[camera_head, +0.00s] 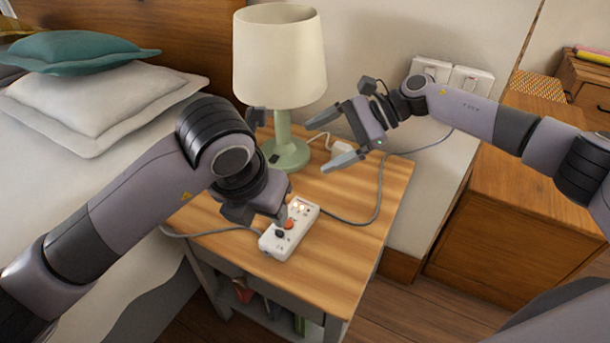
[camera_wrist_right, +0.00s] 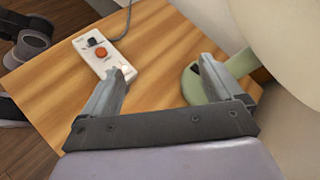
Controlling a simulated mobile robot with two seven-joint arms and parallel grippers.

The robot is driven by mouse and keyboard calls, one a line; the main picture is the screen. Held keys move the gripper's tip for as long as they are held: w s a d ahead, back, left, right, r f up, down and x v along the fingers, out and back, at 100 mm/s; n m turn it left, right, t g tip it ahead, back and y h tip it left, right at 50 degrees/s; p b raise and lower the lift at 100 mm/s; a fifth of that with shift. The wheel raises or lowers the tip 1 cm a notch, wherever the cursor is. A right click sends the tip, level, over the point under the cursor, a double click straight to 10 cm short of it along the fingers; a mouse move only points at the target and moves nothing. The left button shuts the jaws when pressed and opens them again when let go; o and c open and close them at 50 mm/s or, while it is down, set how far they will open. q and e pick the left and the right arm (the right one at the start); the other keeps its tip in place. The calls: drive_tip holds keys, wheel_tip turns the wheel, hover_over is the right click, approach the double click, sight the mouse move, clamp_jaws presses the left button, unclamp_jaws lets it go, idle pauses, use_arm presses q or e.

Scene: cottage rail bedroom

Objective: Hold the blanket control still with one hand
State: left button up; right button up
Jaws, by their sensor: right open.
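The blanket control (camera_head: 289,228) is a small white box with an orange button, a black knob and glowing lights, lying on the wooden nightstand (camera_head: 372,222). It also shows in the right wrist view (camera_wrist_right: 112,60), with its cord. My left gripper (camera_head: 276,212) points down at the control's upper left edge in the head view; I cannot tell whether it touches, and its finger gap is hidden. My right gripper (camera_head: 336,140) is open and empty, up and to the right of the control, beside the lamp. Its two fingers show apart in the right wrist view (camera_wrist_right: 165,85).
A lamp (camera_head: 280,60) with a green base stands at the nightstand's back, close to my right gripper. Grey cords run over the tabletop. The bed (camera_head: 40,190) is at left, wall sockets (camera_head: 450,76) behind, and a wooden cabinet (camera_head: 515,235) at right.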

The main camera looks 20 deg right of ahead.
drive_tip(key=d+r+g+h, duration=0.1)
drive_tip(key=d+r+h, duration=0.25)
drive_tip(key=d, duration=0.55)
drive_tip(key=n+g+h, duration=0.2)
drive_tip(key=n+h, duration=0.3)
drive_tip(key=h, duration=0.3)
hover_over(305, 204)
drive_tip(key=d, duration=0.1)
wheel_tip(305, 204, down, 7)
drive_tip(key=shift+d+f, duration=0.15)
drive_tip(key=shift+f, duration=0.05)
drive_tip(key=shift+a+t, duration=0.3)
drive_tip(key=shift+a, duration=0.25)
drive_tip(key=shift+a+f, duration=0.1)
drive_tip(key=shift+f, duration=3.5)
drive_tip(key=c, duration=1.2)
drive_tip(key=shift+c, duration=0.2)
